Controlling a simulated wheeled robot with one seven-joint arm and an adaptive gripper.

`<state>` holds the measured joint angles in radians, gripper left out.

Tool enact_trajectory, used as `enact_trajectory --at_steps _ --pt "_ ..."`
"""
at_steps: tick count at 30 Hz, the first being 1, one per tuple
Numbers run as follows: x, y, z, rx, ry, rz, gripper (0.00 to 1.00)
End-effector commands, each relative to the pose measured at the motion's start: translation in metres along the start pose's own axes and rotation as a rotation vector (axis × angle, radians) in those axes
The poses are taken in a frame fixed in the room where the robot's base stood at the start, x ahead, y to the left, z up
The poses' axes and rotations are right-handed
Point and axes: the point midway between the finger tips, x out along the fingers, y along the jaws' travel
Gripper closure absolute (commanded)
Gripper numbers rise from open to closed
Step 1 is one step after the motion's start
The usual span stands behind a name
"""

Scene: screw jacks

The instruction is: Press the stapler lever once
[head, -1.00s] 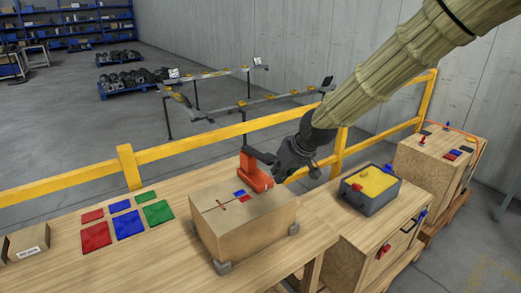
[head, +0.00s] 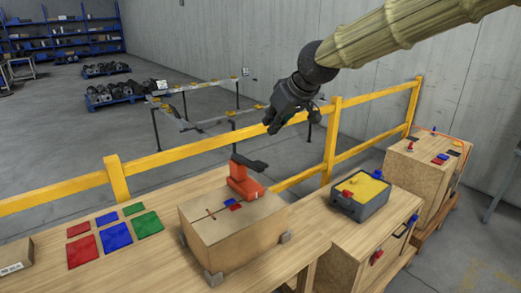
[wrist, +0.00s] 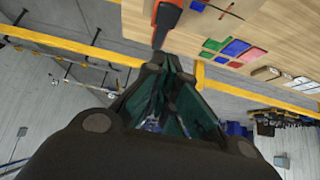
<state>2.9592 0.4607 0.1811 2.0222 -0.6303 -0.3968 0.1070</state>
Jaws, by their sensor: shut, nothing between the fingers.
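The stapler (head: 243,181) has an orange-red body and a dark lever (head: 249,162) on top. It stands at the back of a cardboard box (head: 232,228) on the wooden table. In the wrist view the stapler (wrist: 166,16) shows at the top, with its dark lever pointing toward the fingers. My gripper (head: 272,128) is shut and empty. In the head view it hangs in the air above and to the right of the stapler, near the yellow rail, apart from the lever.
A yellow rail (head: 220,138) runs behind the table. A dark bin with yellow contents (head: 361,197) stands to the right. Red, blue and green mats (head: 117,235) lie to the left. A brown box (head: 14,254) sits at the far left.

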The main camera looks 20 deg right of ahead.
Motion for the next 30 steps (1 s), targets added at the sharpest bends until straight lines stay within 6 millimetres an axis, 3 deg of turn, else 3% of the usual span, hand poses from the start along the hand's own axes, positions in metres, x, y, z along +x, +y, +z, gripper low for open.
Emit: enact_trajectory --at_steps 7,30 --pt "0.017 0.0 0.0 0.0 -0.003 0.0 1.0" --pt "0.105 0.0 0.005 0.0 -0.005 0.0 1.0"
